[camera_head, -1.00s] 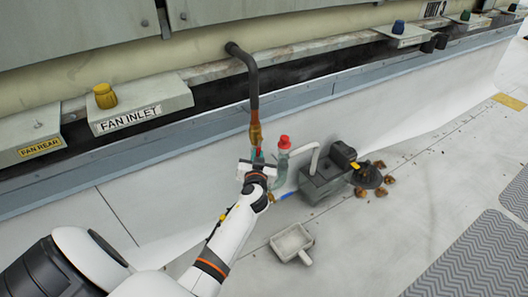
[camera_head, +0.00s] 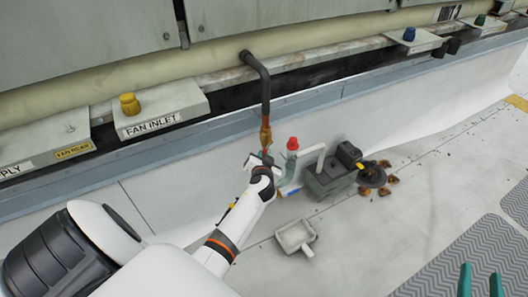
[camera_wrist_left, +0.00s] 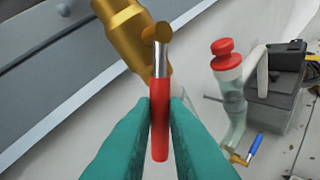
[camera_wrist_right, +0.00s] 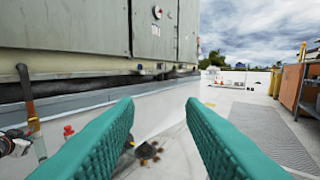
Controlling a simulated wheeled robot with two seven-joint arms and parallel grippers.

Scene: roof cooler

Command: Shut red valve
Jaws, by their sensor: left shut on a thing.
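The red valve is a brass body (camera_wrist_left: 125,28) with a lever that has a silver shank and a red sleeve (camera_wrist_left: 159,125), seen close up in the left wrist view. In the head view its brass part (camera_head: 265,134) sits at the lower end of a dark pipe. My left gripper (camera_head: 268,160) is shut on the red sleeve, with one teal finger on each side (camera_wrist_left: 160,104). The lever lies at an angle to the brass body. In the head view my gripper hides most of the lever. My right gripper (camera_wrist_right: 160,108) is open and empty; its teal fingertips show at the head view's lower right (camera_head: 481,275).
Right of the valve stand a red-capped clear fitting (camera_head: 292,146) and a grey pump box (camera_head: 330,180). A blue-handled small valve (camera_wrist_left: 255,145) is low beside the fitting. A white scoop-like tray (camera_head: 295,236) lies on the roof. Open roof lies to the right.

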